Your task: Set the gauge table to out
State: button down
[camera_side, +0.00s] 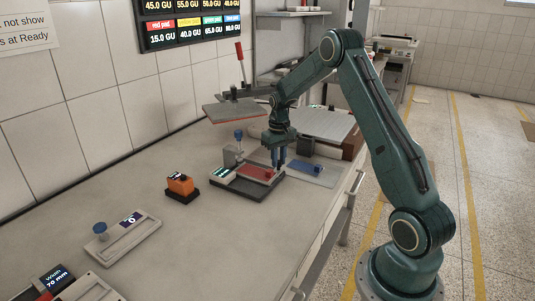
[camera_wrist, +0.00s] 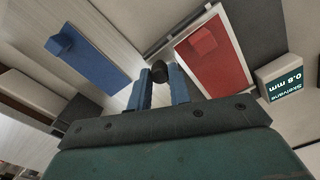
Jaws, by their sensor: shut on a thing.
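My gripper (camera_side: 279,157) is over the right edge of a dark gauge unit (camera_side: 243,188) that carries a red pad with a red block (camera_side: 262,172). In the wrist view my gripper (camera_wrist: 159,88) is shut on a black knob (camera_wrist: 158,70). The knob's lower part is hidden. The red pad (camera_wrist: 225,70) with its block lies to the right of the fingers in that view. A label block (camera_wrist: 285,82) reading 0.8 mm sits beside the pad. I cannot tell the gauge table's exact setting.
A blue pad with a block (camera_side: 315,172) lies right of the gauge, also in the wrist view (camera_wrist: 85,55). A blue-knobbed post (camera_side: 238,135) stands behind the gauge. An orange box (camera_side: 180,185) and a grey dial unit (camera_side: 122,236) stand left. The bench between is clear.

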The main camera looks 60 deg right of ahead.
jog(key=shift+s, duration=3.55)
jog(key=c, duration=1.3)
grip_release()
jog(key=shift+w+r, duration=0.1)
jog(key=shift+r, duration=0.05)
jog(key=shift+r, duration=0.55)
notch_tip(320, 180, up, 12)
jog(key=shift+r, duration=0.2)
